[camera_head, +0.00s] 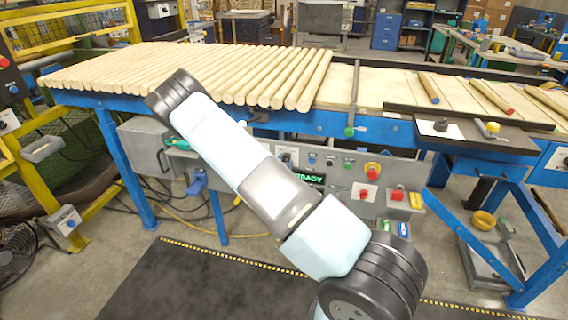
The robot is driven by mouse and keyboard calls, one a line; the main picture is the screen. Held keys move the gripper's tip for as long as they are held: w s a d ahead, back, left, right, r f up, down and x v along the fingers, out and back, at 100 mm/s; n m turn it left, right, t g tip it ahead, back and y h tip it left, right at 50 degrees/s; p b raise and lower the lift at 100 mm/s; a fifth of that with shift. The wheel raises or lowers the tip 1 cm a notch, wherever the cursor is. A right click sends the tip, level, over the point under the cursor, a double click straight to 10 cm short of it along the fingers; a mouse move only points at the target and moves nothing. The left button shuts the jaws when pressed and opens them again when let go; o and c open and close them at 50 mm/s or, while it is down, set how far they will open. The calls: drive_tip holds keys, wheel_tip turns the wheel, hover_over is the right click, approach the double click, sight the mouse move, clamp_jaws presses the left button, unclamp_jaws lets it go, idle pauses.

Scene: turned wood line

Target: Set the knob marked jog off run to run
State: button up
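A grey control panel (340,210) is mounted under the front of the blue table, partly hidden behind my arm. On it, a dark rotary knob on a white plate (287,157) shows just right of my arm. Its lettering and pointer are too small to read. I cannot tell which knob is marked jog off run. My arm crosses the middle of the view from lower right to upper left. My gripper is not visible.
Wooden rods (200,72) cover the table. A yellow guard frame (70,185) stands at left. A dark mat (200,285) lies on the floor in front.

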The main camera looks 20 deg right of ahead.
drive_tip(key=o, duration=0.4)
drive_tip(key=shift+c, duration=0.2)
drive_tip(key=v, duration=1.3)
drive_tip(key=shift+s+a, duration=0.25)
drive_tip(key=shift+s, duration=0.05)
drive_tip(key=shift+w, duration=0.1)
